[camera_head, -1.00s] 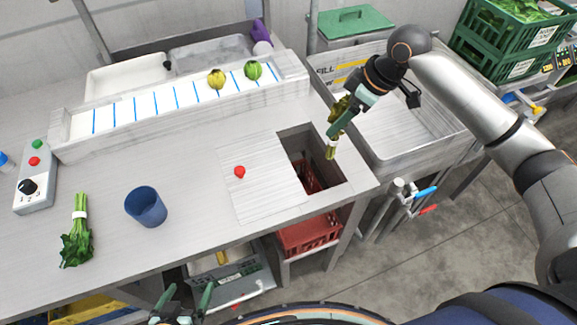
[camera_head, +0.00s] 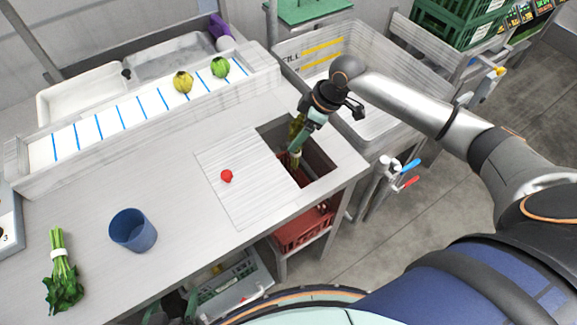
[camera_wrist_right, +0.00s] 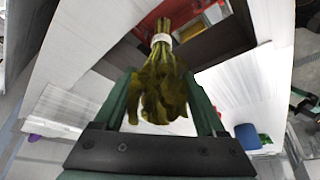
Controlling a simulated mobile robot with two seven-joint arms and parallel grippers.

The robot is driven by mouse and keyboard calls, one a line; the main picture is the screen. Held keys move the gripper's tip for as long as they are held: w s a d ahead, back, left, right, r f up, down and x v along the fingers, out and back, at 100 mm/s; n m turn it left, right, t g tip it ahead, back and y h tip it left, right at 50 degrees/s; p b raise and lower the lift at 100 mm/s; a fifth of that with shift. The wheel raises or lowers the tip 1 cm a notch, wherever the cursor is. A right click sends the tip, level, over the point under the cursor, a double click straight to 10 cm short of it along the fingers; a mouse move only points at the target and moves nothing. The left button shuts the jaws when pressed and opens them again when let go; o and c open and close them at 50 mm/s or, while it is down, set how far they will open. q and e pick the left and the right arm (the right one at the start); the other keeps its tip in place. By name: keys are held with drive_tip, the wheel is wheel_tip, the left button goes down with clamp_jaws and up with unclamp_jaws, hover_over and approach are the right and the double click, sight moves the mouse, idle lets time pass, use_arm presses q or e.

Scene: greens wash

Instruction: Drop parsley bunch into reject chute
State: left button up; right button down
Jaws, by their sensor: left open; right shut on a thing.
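The parsley bunch (camera_head: 295,129), dark yellowish green, is held in my right gripper (camera_head: 297,146). In the right wrist view the bunch (camera_wrist_right: 165,88) sits between the two green fingers, its leaves near the gripper and its white-banded stems pointing away toward the opening. The reject chute (camera_head: 318,160) is the square opening in the worktop. My right gripper and the bunch are over its left back part; their exact height is hard to tell. My left gripper (camera_head: 170,309) is open and empty at the bottom edge, partly cut off.
A red crate (camera_head: 300,231) stands below the opening. A red knob (camera_head: 226,176) sits on the pale board left of it. A blue cup (camera_head: 132,230) and another banded green bunch (camera_head: 62,272) are on the worktop at left. A sink (camera_head: 375,110) lies behind right.

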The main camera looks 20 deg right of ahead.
drive_tip(key=shift+f+b, duration=0.85)
drive_tip(key=shift+f, duration=0.05)
use_arm(q)
drive_tip(key=f, duration=0.2)
drive_tip(key=shift+a+f, duration=0.3)
drive_tip(key=shift+f, duration=0.05)
use_arm(e)
unclamp_jaws()
drive_tip(key=shift+r, duration=0.1)
use_arm(q)
drive_tip(key=shift+r, duration=0.1)
use_arm(e)
drive_tip(key=v, duration=1.2)
drive_tip(key=shift+r, duration=0.15)
drive_tip(key=shift+s, duration=0.15)
drive_tip(key=shift+d, duration=0.1)
